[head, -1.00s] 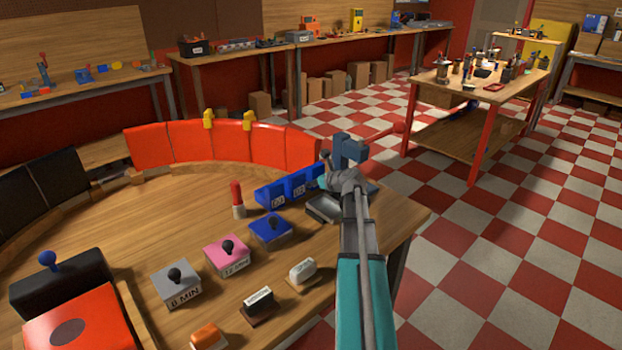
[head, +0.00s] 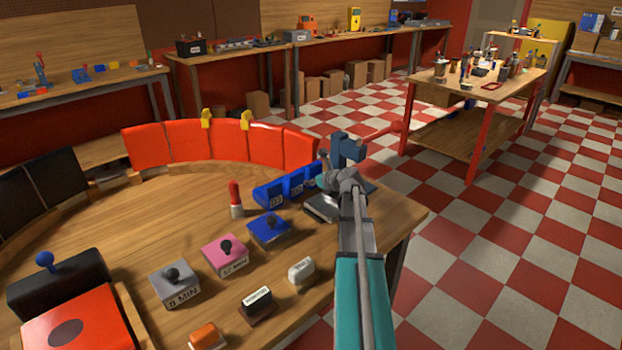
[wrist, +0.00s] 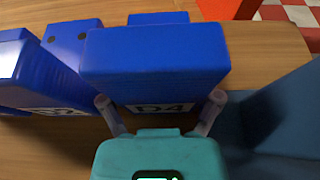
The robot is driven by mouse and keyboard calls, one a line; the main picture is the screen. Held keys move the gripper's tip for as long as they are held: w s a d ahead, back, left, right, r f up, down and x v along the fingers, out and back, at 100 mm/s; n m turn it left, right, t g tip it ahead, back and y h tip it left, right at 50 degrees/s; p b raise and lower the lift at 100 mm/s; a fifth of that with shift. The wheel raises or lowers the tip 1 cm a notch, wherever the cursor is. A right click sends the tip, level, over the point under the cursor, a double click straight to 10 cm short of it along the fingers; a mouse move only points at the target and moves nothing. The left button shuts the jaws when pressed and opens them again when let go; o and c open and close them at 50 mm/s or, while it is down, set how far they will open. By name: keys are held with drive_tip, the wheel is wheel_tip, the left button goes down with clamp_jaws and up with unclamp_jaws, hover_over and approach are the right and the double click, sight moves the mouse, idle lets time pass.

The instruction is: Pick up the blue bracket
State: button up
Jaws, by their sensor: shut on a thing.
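A blue bracket (wrist: 155,60) with a white label that seems to read D4 fills the middle of the wrist view. My gripper (wrist: 160,102) has one grey finger on each side of its labelled face and is shut on it. In the head view this bracket (head: 314,178) is at the right end of a row of blue pieces, partly hidden by my arm. I cannot tell whether it is clear of the table. Two like blue pieces (head: 268,194) stand to its left, also close by in the wrist view (wrist: 30,75).
A dark blue upright fixture (head: 346,148) stands just right of the held bracket. A dark tray (head: 320,208) lies in front, partly behind my arm. Red curved panels (head: 215,143) stand behind. A red-topped post (head: 235,200) and several labelled knob blocks (head: 226,254) stand to the left.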

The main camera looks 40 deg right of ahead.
drive_tip(key=shift+r, duration=0.1)
drive_tip(key=shift+r+p, duration=0.95)
drive_tip(key=shift+p, duration=0.1)
drive_tip(key=s+a+r+p, duration=0.1)
drive_tip(key=s+r+p, duration=0.9)
drive_tip(key=s, duration=0.4)
drive_tip(key=shift+r+p, duration=0.4)
drive_tip(key=shift+r, duration=0.05)
drive_tip(key=shift+a, duration=0.1)
wheel_tip(320, 180, up, 2)
drive_tip(key=shift+r+p, duration=0.1)
drive_tip(key=shift+p, duration=0.95)
drive_tip(key=shift+s, duration=0.1)
